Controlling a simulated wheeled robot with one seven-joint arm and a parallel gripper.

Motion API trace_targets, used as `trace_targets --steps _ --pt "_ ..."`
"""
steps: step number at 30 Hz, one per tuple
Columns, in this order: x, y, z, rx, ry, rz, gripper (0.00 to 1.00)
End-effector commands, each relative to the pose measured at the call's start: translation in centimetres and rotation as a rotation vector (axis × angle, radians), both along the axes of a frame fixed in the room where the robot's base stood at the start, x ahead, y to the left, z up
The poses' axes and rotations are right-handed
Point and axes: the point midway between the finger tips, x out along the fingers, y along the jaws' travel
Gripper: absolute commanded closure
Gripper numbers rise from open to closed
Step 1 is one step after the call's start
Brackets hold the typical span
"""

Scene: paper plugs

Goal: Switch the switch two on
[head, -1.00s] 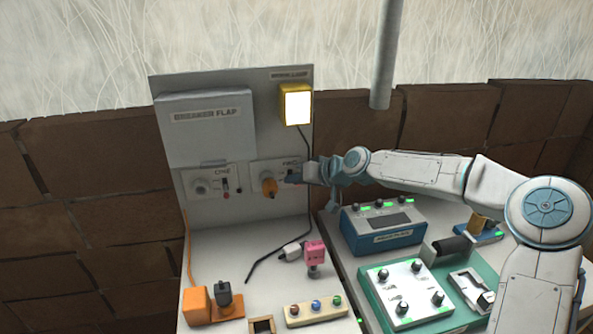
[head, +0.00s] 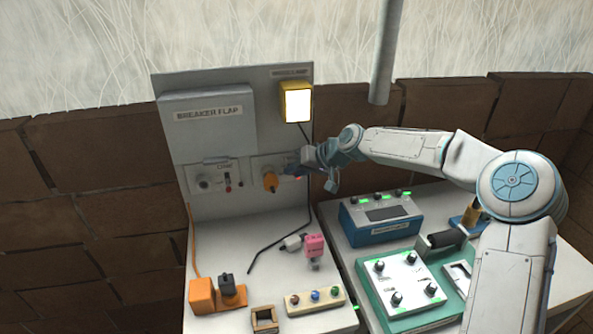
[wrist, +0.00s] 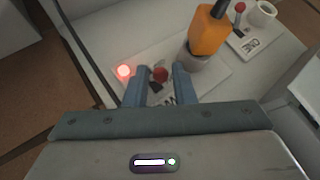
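The panel of switch two (head: 259,162) is on the upright board, partly covered by my gripper in the head view. In the wrist view its red-knobbed switch (wrist: 160,74) sits between my two blue fingers, with a dark base below. My gripper (wrist: 161,72) is open, one finger on each side of the knob; I cannot tell whether either touches it. A red lamp (wrist: 124,71) glows beside the left finger. An orange plug (wrist: 207,30) stands in the grey socket (wrist: 208,62) of the same panel; the plug also shows in the head view (head: 270,182).
Panel one (wrist: 250,45), with a red-knobbed switch (wrist: 240,8) and an empty socket (wrist: 263,12), lies beside it. The breaker flap (head: 210,135) is above. A yellow lamp (head: 296,103) is lit. A pink plug (head: 314,246) and blue box (head: 381,212) stand below.

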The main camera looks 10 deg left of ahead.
Motion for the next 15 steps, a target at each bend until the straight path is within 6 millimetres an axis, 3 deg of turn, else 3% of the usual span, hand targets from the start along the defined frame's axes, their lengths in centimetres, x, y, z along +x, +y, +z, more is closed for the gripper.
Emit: trace_targets --steps 15 --pt "-0.2 -1.2 0.8 0.0 -0.003 -0.004 0.6"
